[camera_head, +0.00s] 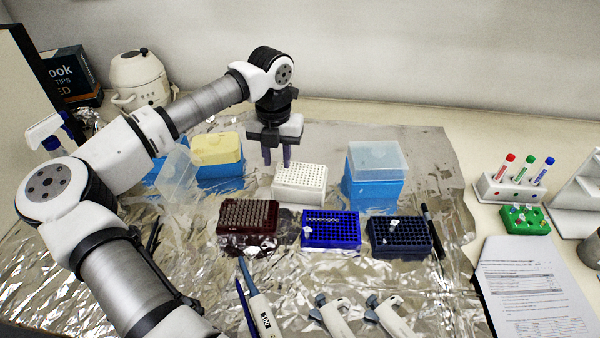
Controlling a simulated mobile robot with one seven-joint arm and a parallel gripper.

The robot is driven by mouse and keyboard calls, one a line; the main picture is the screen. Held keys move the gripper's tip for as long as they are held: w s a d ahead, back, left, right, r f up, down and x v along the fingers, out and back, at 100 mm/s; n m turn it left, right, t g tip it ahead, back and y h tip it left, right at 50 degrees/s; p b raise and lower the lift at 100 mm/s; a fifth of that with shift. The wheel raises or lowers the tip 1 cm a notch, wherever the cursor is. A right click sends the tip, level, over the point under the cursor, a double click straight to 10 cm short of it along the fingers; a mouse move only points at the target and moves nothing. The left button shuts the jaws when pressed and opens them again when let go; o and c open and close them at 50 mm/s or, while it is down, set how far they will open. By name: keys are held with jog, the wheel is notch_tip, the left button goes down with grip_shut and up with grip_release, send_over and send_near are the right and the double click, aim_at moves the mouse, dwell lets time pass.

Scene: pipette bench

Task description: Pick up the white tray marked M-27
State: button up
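The white tray (298,193) is a block with rows of small holes in its top, sitting on the foil in the middle of the bench. No M-27 marking is legible on it at this size. My gripper (277,160) points down at the tray's back left corner, with its two fingers apart and nothing seen between them. The fingertips overlap the tray's back left edge in the picture; I cannot tell whether they touch it or hover above or behind it.
A dark red rack (248,240), a blue rack (331,243) and a navy rack (400,251) stand in front of the tray. A blue box with a clear lid (373,190) is at its right, a yellow-topped box (216,149) at its left. Pipettes (331,318) lie in front.

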jog(key=shift+f, duration=0.35)
grip_shut()
jog(key=shift+r, duration=0.15)
